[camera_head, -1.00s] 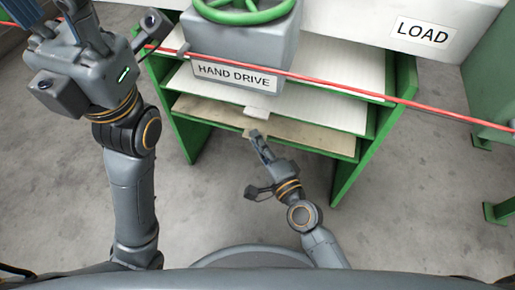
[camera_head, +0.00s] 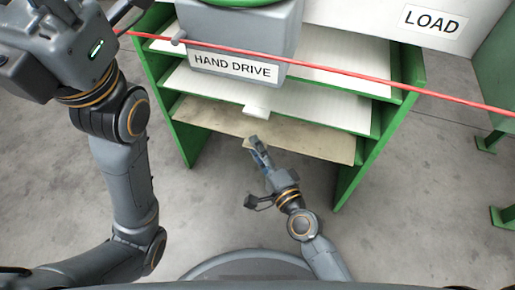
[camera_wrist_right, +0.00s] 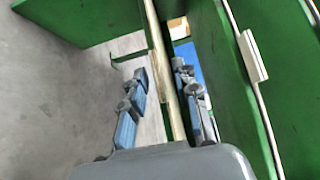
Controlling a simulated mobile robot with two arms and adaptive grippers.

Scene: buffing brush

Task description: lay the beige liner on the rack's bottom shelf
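The beige liner (camera_head: 300,144) is a thin flat sheet on the bottom level of the green rack, its front edge facing me. The shelf under it is mostly hidden. My right gripper (camera_head: 256,143) is at the middle of that front edge. In the right wrist view, the liner (camera_wrist_right: 158,50) shows edge-on as a beige strip between the two blue-padded fingers of my right gripper (camera_wrist_right: 160,82). The fingers stand apart, one on each side; small gaps seem to show, so I see no firm grip. My left wrist is at the upper left, its fingers cut off by the frame.
White shelves (camera_head: 330,108) sit above the liner, with a small white tab (camera_head: 257,112) sticking out. The grey HAND DRIVE box (camera_head: 240,40) and a red rope (camera_head: 390,82) cross in front of the upper rack. Green side panels (camera_head: 372,160) flank the shelves. The floor in front is clear.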

